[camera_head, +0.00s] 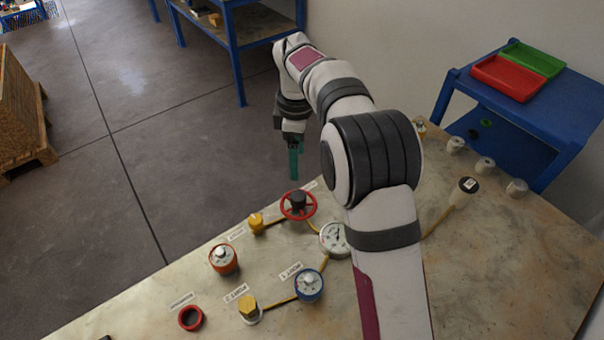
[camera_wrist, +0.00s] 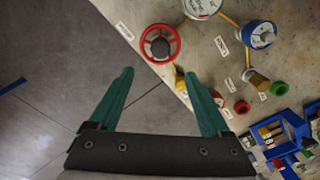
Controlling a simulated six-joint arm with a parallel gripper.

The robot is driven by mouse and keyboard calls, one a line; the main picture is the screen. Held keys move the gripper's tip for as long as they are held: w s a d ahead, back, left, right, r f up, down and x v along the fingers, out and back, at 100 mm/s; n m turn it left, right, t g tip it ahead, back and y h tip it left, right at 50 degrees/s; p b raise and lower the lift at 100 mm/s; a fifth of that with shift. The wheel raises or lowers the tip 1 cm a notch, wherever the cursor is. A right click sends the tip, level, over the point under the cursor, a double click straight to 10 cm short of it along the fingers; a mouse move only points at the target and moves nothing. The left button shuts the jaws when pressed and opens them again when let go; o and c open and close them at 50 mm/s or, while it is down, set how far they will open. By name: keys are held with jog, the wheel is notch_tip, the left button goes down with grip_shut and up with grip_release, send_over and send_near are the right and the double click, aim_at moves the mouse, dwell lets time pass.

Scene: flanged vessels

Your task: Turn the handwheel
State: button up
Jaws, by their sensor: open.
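The handwheel (camera_head: 298,205) is a red ring with a dark hub, standing near the far edge of the table in the head view. In the wrist view the handwheel (camera_wrist: 160,44) shows at the top, just past the fingertips. My gripper (camera_head: 295,165) has teal fingers and hangs above and behind the handwheel, pointing down. In the wrist view my gripper (camera_wrist: 157,75) is open, with nothing between its fingers. It is apart from the handwheel.
A gauge (camera_head: 335,238) stands close to the right of the handwheel and a yellow fitting (camera_head: 256,222) to its left. Several knobs, including a red-ringed one (camera_head: 223,259) and a blue-ringed one (camera_head: 309,286), stand nearer. Bare floor (camera_head: 130,130) lies beyond the table edge.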

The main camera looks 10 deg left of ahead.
aim_at(298, 195)
notch_tip(298, 195, down, 14)
jog(key=shift+f, duration=0.1)
grip_shut()
dwell(0.5)
